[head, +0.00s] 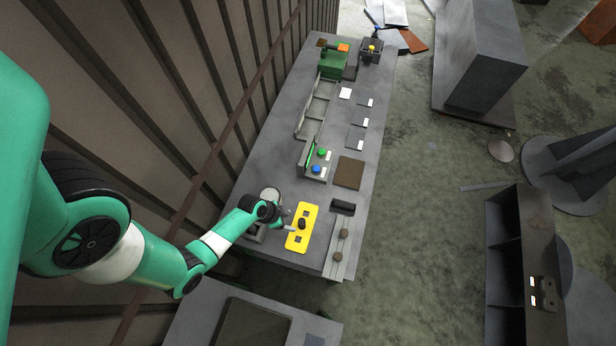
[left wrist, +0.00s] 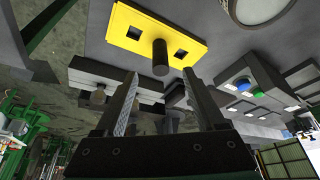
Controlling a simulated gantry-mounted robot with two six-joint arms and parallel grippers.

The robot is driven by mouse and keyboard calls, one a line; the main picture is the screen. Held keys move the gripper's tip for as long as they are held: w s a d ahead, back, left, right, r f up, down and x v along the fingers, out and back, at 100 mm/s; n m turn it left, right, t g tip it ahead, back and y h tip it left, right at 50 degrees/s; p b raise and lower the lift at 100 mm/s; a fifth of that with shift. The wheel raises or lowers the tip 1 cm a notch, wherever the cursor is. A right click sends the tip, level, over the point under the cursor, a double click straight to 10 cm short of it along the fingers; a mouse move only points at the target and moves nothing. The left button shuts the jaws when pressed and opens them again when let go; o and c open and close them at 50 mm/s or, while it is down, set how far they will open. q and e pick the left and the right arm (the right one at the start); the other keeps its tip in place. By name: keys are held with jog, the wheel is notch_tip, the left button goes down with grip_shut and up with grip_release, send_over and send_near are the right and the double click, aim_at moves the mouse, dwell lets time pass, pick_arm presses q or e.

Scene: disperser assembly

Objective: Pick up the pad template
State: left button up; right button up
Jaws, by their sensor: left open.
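The pad template is a yellow plate (head: 302,238) with dark square holes and a dark upright knob in its middle. It lies on the grey workbench near its front end in the head view. The plate (left wrist: 130,28) also shows at the top of the left wrist view, with its knob (left wrist: 160,58) pointing between my fingers. My left gripper (head: 289,222) is at the plate's left side in the head view. In the left wrist view the left gripper (left wrist: 158,108) is open, with its fingers apart and nothing between them. The knob is just beyond the fingertips. My right gripper is not in view.
A box with a green and a blue button (head: 317,161) stands farther up the bench. A dark block (head: 343,207) and a grey rail with round knobs (head: 340,249) lie right of the plate. A round white-topped item (head: 270,194) is close behind the gripper.

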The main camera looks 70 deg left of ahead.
aim_at(302, 224)
pick_arm(q)
jog(key=b+x, duration=0.5)
jog(key=shift+s+f, duration=0.1)
jog(key=shift+s, duration=0.1)
jog(key=shift+w+f, duration=0.5)
jog(key=shift+f, duration=0.2)
jog(key=b+x, duration=0.2)
jog(key=x, duration=0.3)
jog(key=shift+w, duration=0.15)
jog(key=shift+r, duration=0.1)
grip_shut()
dwell(0.4)
